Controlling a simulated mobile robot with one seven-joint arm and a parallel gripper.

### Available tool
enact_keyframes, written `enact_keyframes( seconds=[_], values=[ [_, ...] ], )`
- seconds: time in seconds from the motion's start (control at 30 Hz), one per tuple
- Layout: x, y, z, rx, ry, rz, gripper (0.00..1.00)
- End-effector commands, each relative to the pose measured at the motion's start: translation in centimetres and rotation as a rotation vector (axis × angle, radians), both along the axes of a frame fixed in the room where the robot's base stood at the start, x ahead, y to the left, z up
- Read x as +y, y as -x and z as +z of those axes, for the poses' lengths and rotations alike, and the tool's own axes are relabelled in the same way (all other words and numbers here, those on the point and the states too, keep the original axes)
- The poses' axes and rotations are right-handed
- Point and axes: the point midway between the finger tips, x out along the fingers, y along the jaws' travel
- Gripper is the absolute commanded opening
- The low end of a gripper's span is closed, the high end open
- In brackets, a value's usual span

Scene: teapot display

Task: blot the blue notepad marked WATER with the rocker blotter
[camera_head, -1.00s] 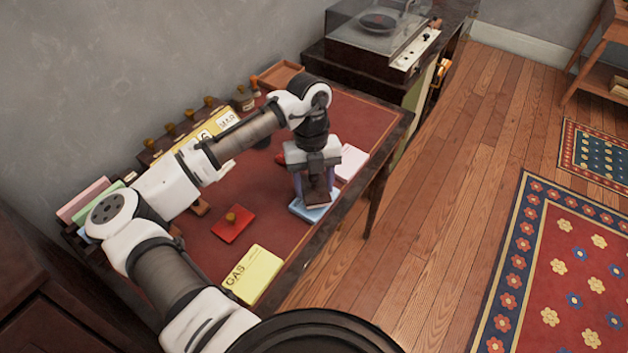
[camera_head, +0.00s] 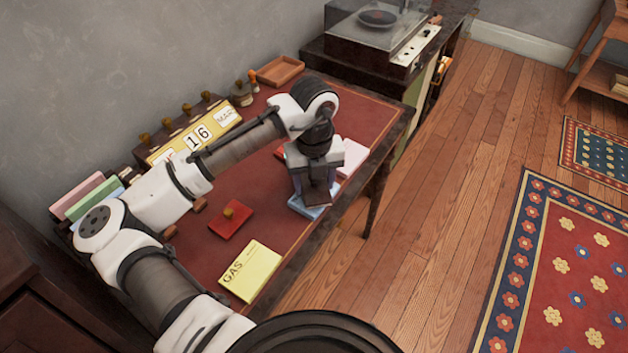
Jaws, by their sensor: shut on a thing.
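The blue notepad (camera_head: 297,205) lies near the front edge of the desk, mostly hidden under my gripper; its WATER marking is not visible. My gripper (camera_head: 316,190) points down over it, shut on a dark brown piece, seemingly the rocker blotter (camera_head: 318,197). The blotter is low over the pad, and I cannot tell whether it touches. The fingers hide much of its shape.
A pale pink pad (camera_head: 353,157) lies right. A calendar (camera_head: 197,135), knobbed stamps and a wooden tray (camera_head: 280,71) stand behind. The desk's front edge is close.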

Motion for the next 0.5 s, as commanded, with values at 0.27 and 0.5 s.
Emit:
enact_keyframes(
  seconds=[0.27, 0.5],
  values=[
    [-0.03, 0.12, -0.15, -0.008, -0.002, 0.000, 0.32],
    [-0.04, 0.21, -0.30, -0.024, -0.006, 0.000, 0.32]
  ],
)
